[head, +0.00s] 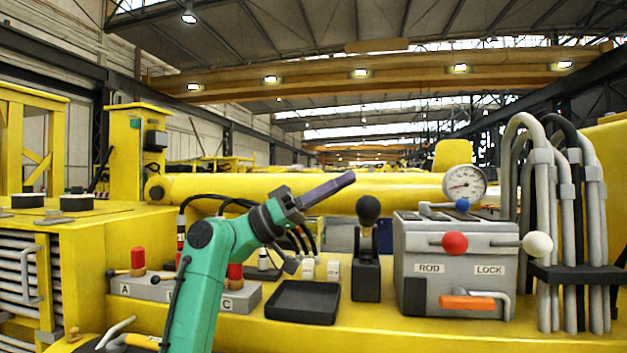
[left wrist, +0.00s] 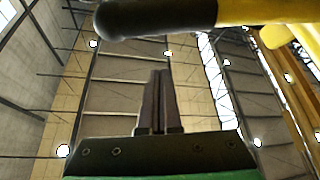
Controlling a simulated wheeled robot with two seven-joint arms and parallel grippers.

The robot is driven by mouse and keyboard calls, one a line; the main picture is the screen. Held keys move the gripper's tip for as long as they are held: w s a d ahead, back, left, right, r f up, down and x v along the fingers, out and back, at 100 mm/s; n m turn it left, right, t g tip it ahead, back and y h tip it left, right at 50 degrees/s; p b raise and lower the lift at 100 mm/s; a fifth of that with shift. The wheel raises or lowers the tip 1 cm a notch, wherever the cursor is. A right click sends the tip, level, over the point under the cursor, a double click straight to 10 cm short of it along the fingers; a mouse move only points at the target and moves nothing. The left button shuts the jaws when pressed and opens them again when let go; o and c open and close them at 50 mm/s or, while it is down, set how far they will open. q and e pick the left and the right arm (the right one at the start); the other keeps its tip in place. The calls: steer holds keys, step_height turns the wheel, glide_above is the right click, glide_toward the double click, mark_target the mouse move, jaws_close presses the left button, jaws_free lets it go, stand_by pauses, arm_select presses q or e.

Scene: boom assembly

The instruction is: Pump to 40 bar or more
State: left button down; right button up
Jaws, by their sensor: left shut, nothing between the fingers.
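The pressure gauge (head: 465,184) is a round white dial on top of the grey valve box (head: 420,240). Its reddish needle points left of centre, but the numbers are too small to read. My left gripper (head: 350,178) is raised left of the box, with its dark fingers pointing up and right. It is shut and empty; the fingers (left wrist: 158,75) lie together in the left wrist view. There a black-ended yellow bar (left wrist: 160,16) crosses the top, apart from the fingers; I cannot tell whether it is a pump handle. My right gripper is not in view.
The box carries a red knob (head: 455,243), a white knob (head: 537,243) and an orange handle (head: 468,302). A black ball lever (head: 368,210) stands left of it. A black tray (head: 303,302) lies in front. Grey pipes (head: 545,200) rise at right.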

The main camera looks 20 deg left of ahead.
mark_target(367, 223)
arm_select(q)
steer(key=f, duration=0.1)
steer(key=d+f, duration=0.1)
steer(key=d+f+p, duration=0.1)
steer(key=shift+s, duration=0.25)
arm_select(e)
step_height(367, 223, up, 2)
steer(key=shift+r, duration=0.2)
